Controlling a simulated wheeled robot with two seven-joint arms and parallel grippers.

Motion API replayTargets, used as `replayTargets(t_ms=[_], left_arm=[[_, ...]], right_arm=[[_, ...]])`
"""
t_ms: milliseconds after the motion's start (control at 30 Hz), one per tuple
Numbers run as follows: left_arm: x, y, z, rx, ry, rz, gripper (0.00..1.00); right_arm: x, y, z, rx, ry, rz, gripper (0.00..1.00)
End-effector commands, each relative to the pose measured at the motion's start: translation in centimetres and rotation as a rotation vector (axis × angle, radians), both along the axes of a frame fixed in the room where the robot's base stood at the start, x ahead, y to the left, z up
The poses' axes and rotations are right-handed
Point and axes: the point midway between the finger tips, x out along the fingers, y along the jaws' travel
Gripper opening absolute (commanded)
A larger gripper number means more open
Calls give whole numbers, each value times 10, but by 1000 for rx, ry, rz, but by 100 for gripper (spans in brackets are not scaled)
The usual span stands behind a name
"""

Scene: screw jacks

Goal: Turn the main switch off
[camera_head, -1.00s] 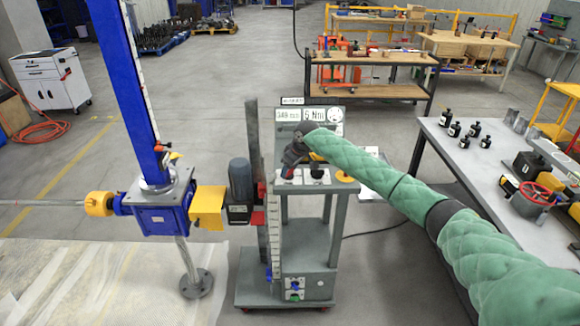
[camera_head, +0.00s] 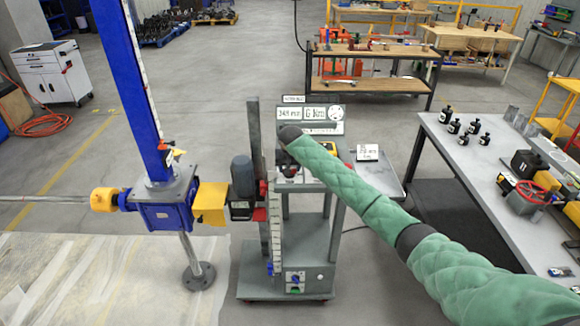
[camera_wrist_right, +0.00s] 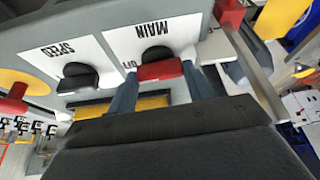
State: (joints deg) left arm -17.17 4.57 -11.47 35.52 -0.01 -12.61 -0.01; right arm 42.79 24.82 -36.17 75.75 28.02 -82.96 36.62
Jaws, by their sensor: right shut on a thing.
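The main switch (camera_wrist_right: 157,56) is a black knob with a red bar in the right wrist view, on a white plate marked MAIN, which appears upside down. An "OFF" mark is partly visible beside it. My right gripper (camera_wrist_right: 160,84) has its blue-grey fingers on either side of the red bar and is shut on it. In the head view my right arm reaches over the test stand's control panel, and the arm hides the switch there. The speed knob (camera_wrist_right: 77,77) is black, beside the main switch. My left gripper is not in view.
A grey test stand (camera_head: 310,275) carries readout displays (camera_head: 310,113) on top. A blue screw jack (camera_head: 160,205) with a tall blue column stands to its left. A grey table (camera_head: 475,160) with black bottles and a red handwheel is on the right.

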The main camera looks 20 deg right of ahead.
Motion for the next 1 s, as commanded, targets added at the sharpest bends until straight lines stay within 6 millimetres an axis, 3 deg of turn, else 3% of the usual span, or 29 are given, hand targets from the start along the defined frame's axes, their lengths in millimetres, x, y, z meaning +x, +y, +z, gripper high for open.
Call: replayTargets(t_ms=[733,767,833,867,1000], left_arm=[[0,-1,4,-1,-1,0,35],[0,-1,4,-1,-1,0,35],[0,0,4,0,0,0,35],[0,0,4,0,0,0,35],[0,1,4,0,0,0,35]], right_arm=[[2,-1,3,-1,-5,-87,28],[2,-1,3,-1,-5,-87,55],[2,-1,3,0,-4,-87,69],[1,0,3,-1,-4,-87,73],[1,0,2,0,-2,-87,73]])
